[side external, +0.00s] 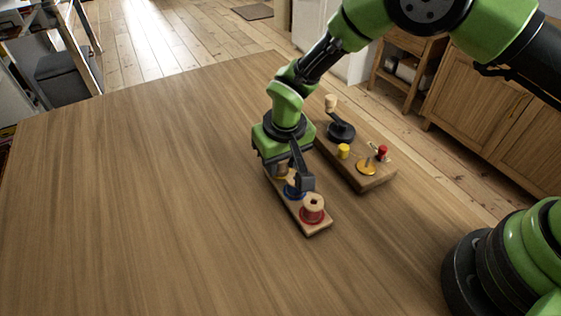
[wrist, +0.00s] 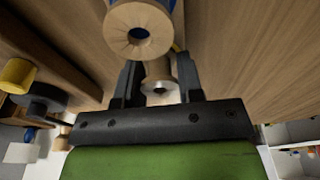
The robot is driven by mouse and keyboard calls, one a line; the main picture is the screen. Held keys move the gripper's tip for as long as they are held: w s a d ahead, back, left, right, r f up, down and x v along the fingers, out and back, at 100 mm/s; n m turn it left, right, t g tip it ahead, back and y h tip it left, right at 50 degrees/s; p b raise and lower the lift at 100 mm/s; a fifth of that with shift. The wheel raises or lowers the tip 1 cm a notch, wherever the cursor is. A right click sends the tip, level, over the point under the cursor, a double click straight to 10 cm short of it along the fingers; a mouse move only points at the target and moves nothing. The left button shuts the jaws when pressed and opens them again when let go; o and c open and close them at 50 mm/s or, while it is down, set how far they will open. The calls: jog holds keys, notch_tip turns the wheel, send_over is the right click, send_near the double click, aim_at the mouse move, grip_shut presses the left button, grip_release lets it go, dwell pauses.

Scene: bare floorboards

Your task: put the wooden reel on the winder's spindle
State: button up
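The reels stand on a narrow wooden rack (side external: 318,228). The front reel (side external: 313,205) has red thread, and a blue-thread reel (side external: 291,190) stands behind it, partly hidden by a finger. A pale wooden reel (side external: 281,173) at the far end shows between my fingers in the wrist view (wrist: 158,72). My gripper (wrist: 160,78) points down at the rack with one finger either side of that reel; whether they touch it I cannot tell. The winder (side external: 352,176) lies to the right, with a thin upright spindle (side external: 368,160) above a brass disc.
The winder board also carries a black crank with a wooden knob (side external: 331,102), a yellow peg (side external: 344,151) and a red-topped post (side external: 382,152) close to the spindle. The table is clear to the left (side external: 140,200).

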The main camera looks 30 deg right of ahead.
jog(key=shift+c, duration=0.7)
jog(key=r, duration=0.9)
jog(key=shift+s+d+r, duration=0.1)
jog(key=shift+d+r, duration=0.25)
jog(key=s+d, duration=0.2)
jog(key=d, duration=0.2)
jog(key=s+d, duration=0.3)
jog(key=d, duration=0.2)
jog(key=s+d, duration=0.3)
jog(key=d, duration=0.1)
jog(key=shift+s+d+r, duration=0.15)
jog(key=shift+s+r, duration=0.05)
jog(key=shift+r, duration=0.15)
jog(key=shift+f, duration=2.5)
